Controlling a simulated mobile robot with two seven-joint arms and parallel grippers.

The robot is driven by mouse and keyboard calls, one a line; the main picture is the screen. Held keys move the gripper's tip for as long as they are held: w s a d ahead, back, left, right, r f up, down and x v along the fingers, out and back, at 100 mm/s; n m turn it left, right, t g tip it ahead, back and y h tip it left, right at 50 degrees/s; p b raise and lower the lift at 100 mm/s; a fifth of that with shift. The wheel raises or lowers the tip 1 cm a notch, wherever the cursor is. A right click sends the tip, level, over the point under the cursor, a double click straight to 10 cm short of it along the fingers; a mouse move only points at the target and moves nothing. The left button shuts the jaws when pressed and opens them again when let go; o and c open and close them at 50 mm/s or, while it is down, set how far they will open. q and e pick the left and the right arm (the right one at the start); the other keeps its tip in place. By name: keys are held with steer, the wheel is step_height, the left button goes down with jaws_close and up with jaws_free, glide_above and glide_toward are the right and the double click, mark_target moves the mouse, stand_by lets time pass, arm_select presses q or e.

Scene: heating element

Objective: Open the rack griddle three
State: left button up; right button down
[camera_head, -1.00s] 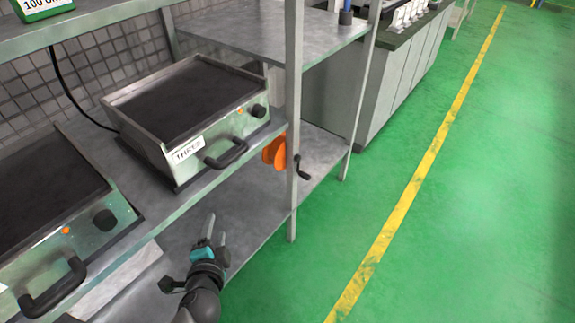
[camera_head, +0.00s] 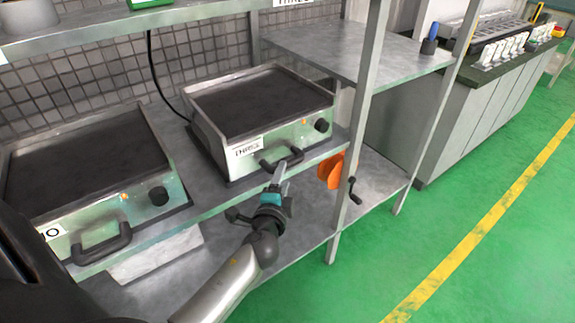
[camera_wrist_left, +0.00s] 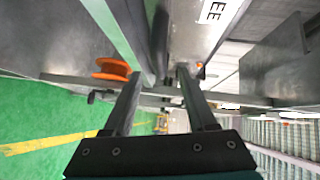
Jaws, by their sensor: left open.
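Griddle three (camera_head: 270,135) is a steel box with a dark plate, labelled THREE, on the middle shelf. Its dark handle (camera_head: 266,163) is on the front, with a knob to the right. My left gripper (camera_head: 281,174) is just in front of the handle, at its right part. In the left wrist view, the open fingers (camera_wrist_left: 159,78) point at the griddle front, and the dark handle (camera_wrist_left: 160,42) shows between and beyond their tips. I cannot tell whether they touch it. My right gripper is out of view.
A second griddle (camera_head: 90,165) stands to the left. An orange wheel (camera_head: 330,171) and a black crank (camera_head: 354,190) are by the shelf post (camera_head: 350,150), right of my gripper. Green floor (camera_head: 480,180) is open to the right.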

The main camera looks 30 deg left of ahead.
arm_select(q)
steer(key=x, duration=0.5)
steer(key=shift+d+b, duration=0.1)
steer(key=shift+b, duration=0.3)
steer(key=shift+w+a+f, duration=0.1)
steer(key=shift+w+a, duration=0.1)
steer(key=shift+w, duration=0.35)
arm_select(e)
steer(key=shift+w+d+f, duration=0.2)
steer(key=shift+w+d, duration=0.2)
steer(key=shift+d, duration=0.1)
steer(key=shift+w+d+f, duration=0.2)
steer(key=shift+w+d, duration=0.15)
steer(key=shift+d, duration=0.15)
arm_select(q)
steer(key=c, duration=0.6)
steer(key=shift+c, duration=1.4)
jaws_close()
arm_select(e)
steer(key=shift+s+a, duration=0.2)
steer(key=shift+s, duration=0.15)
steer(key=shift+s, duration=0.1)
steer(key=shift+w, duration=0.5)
